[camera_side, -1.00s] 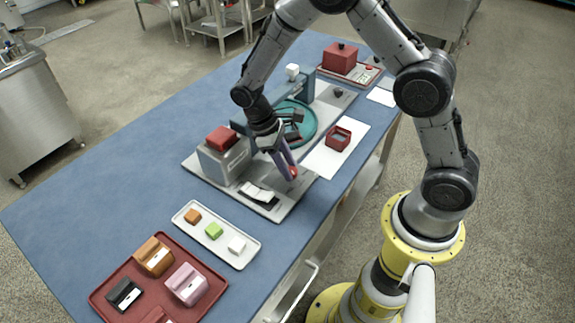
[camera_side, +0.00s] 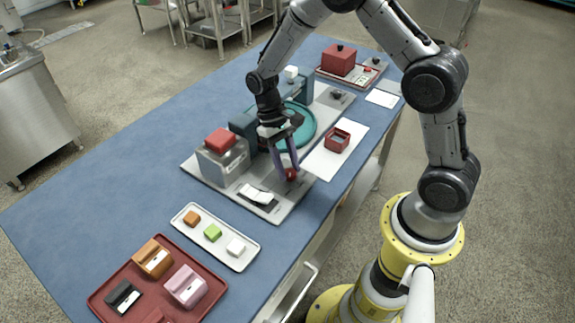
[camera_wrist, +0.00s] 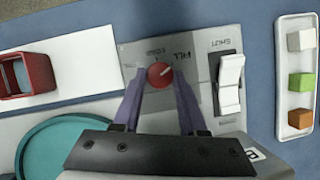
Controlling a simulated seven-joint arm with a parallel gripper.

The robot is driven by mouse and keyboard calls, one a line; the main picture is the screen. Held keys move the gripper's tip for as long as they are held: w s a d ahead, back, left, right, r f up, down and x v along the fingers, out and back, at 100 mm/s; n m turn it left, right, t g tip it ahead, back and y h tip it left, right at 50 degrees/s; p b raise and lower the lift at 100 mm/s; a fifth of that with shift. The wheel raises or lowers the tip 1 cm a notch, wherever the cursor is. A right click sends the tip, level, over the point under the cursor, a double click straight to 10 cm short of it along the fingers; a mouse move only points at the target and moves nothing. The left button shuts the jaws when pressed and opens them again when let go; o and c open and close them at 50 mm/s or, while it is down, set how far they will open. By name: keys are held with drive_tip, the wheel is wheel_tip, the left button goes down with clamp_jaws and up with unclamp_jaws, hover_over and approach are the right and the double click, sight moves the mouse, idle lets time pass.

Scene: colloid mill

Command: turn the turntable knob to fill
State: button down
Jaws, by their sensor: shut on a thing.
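The red knob (camera_wrist: 160,74) sits on a light grey panel (camera_wrist: 205,120) with printed labels. A white mark on the knob points up and right, toward the FILL label (camera_wrist: 184,54). The knob also shows in the side view (camera_side: 291,175), partly hidden by my fingers. My gripper (camera_wrist: 159,80) has its purple fingers on either side of the knob and is shut on it. In the side view my gripper (camera_side: 289,172) reaches down to the panel's front part. The teal turntable (camera_wrist: 50,150) is partly hidden by my gripper body; it also shows in the side view (camera_side: 306,122).
A white rocker switch (camera_wrist: 230,72) labelled SHUT is right of the knob. A red open box (camera_side: 337,139) stands on a white sheet. A grey block with a red top (camera_side: 220,140) stands beside my gripper. A white tray (camera_side: 245,262) holds small cubes.

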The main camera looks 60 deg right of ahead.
idle(0.4)
drive_tip(key=shift+c, duration=2.3)
unclamp_jaws()
drive_tip(key=v, duration=1.4)
